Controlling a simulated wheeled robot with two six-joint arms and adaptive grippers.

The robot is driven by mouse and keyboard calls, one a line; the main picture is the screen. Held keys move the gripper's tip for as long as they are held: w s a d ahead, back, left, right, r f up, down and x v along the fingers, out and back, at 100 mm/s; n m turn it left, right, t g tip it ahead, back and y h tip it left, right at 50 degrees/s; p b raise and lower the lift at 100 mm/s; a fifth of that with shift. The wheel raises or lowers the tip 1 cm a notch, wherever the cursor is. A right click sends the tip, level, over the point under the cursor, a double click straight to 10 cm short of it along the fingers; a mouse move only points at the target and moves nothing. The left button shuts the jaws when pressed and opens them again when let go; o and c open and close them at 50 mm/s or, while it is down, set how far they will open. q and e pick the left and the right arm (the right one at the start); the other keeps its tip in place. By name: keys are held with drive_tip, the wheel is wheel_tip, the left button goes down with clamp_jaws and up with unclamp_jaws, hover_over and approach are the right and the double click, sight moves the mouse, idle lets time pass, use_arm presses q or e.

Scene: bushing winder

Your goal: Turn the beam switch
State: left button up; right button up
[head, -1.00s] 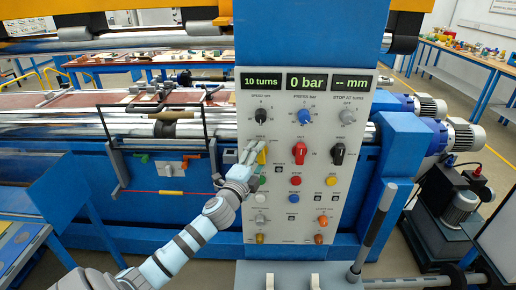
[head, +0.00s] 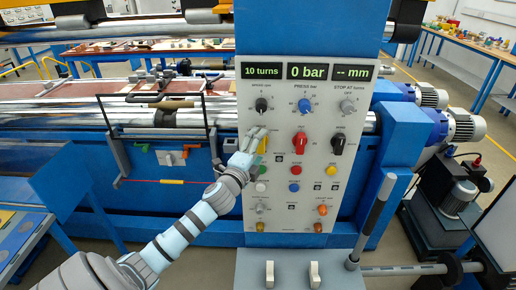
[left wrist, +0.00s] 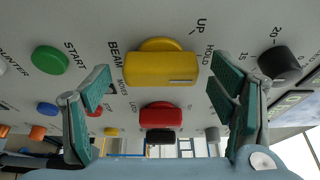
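The beam switch is a yellow knob (left wrist: 160,68) on the pale control panel (head: 346,215), with "BEAM", "UP" and "HOLD" printed around it in the left wrist view. In the head view the yellow knob (head: 263,145) is partly hidden by my left gripper (head: 256,140). In the left wrist view my left gripper (left wrist: 167,95) is open, one finger on each side of the yellow knob, with gaps between the pads and the knob. I cannot tell how deep the fingertips reach beside it. My right gripper is not in view.
Around the switch are a black speed knob (head: 262,105), a red knob (head: 300,142), a black knob (head: 338,144) and a green button (left wrist: 50,60). Displays above read 10 turns, 0 bar and -- mm. A grey lever (head: 372,218) stands at right. Two pale pedals (head: 270,274) are below.

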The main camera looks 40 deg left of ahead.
use_arm(q)
drive_tip(key=shift+s, duration=0.1)
drive_tip(key=v, duration=1.2)
